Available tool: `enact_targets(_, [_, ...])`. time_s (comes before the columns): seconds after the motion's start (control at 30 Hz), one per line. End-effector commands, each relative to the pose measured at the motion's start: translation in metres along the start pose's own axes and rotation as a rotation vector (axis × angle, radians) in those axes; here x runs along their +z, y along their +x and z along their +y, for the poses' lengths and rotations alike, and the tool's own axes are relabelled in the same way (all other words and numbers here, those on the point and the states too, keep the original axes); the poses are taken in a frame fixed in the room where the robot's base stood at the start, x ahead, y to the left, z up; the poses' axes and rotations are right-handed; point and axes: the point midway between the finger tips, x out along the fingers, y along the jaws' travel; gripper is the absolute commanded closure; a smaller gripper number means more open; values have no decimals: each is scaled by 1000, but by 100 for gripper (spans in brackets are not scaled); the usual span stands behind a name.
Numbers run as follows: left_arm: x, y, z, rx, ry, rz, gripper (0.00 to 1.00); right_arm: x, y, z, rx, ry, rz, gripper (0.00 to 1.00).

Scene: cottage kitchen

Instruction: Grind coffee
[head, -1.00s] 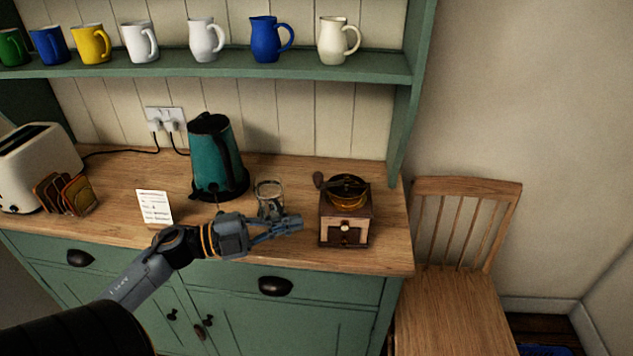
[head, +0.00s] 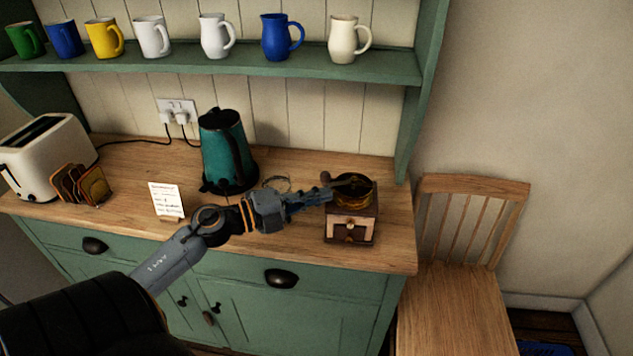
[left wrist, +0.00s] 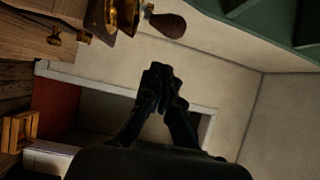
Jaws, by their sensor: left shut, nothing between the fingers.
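The coffee grinder (head: 350,228) stands at the right end of the wooden counter, with a wooden box, a small front drawer and a brass top. In the left wrist view its brass top (left wrist: 128,14) and brown wooden crank knob (left wrist: 167,25) show at the upper edge. My left gripper (head: 326,194) is shut and empty at the left side of the grinder's top. In the wrist view its fingertips (left wrist: 160,72) are apart from the knob in the picture. A clear glass (head: 277,183) stands behind the gripper, partly hidden. My right gripper is not in view.
A teal kettle (head: 226,150) stands left of the glass. A white card (head: 166,200), a toast rack (head: 82,187) and a toaster (head: 45,155) are farther left. Mugs and jugs line the green shelf (head: 220,67) above. A wooden chair (head: 462,290) stands right of the counter.

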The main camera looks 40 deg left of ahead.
Motion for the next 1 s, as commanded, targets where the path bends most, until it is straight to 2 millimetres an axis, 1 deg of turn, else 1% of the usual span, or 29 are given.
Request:
enact_targets(0.03, [8,2,-2,-2,-1,0,100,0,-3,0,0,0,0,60])
enact_targets(0.1, [15,4,-1,-2,-1,1,100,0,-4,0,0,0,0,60])
enact_targets(0.23, [22,6,0,-1,-1,2,100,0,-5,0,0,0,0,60])
enact_targets(0.67, [24,6,1,0,-2,6,100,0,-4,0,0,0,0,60])
enact_targets(0.9, [27,5,3,0,1,49,100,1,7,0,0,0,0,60])
enact_targets(1.0, [27,5,2,0,-1,63,100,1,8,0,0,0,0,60])
